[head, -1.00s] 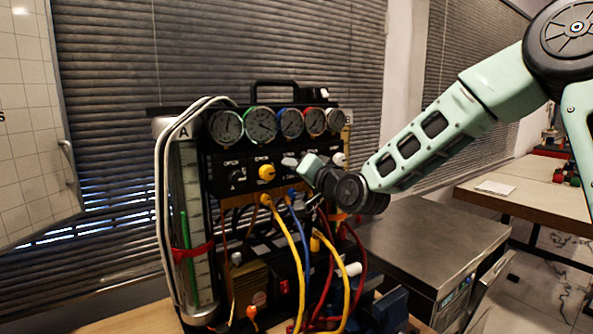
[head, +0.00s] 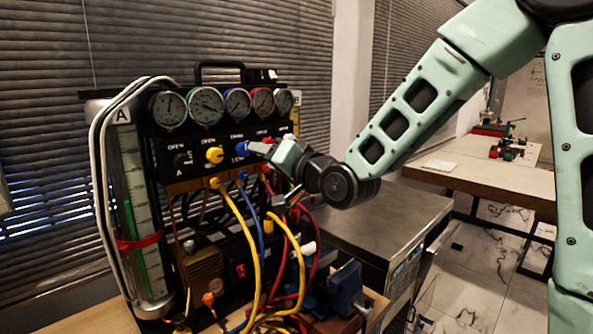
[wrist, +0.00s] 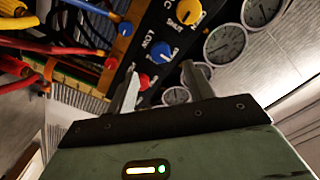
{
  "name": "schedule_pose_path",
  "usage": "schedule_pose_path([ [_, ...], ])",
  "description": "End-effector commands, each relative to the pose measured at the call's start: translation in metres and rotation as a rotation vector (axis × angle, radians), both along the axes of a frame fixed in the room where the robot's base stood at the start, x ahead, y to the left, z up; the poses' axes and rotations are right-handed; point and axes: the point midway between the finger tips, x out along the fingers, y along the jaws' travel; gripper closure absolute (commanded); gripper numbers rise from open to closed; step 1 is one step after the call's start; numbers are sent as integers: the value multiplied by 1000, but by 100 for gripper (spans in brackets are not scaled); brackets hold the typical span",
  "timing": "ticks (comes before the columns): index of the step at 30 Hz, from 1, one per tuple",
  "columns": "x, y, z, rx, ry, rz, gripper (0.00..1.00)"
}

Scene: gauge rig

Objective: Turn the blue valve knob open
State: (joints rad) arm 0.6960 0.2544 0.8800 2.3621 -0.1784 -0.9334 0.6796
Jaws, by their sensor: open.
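The blue valve knob (head: 242,149) sits on the black front panel, right of the yellow knob (head: 214,155) and below the row of gauges. My gripper (head: 263,148) is open just right of the blue knob in the head view, its fingers pointing toward the panel. In the wrist view the blue knob (wrist: 163,52) shows beyond and between the two open fingertips (wrist: 162,80). A red knob (wrist: 144,82) shows between the fingers, closer to the left one. I cannot tell whether a finger touches any knob.
Several gauges (head: 206,106) line the panel top. Yellow, blue and red hoses (head: 251,250) hang below the knobs. A glass tube marked A (head: 133,205) stands at left. A metal-topped cabinet (head: 370,225) stands at right, and a blue vise (head: 346,287) in front.

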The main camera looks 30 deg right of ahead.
Motion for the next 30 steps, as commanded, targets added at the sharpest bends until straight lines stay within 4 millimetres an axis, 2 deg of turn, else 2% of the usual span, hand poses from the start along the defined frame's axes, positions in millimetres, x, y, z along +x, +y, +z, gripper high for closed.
schedule_pose_path([
  [9,-63,-20,1,-6,-1,-1,48],
  [21,-81,-26,-3,-3,-4,3,48],
  [30,-86,-28,-1,0,1,0,48],
])
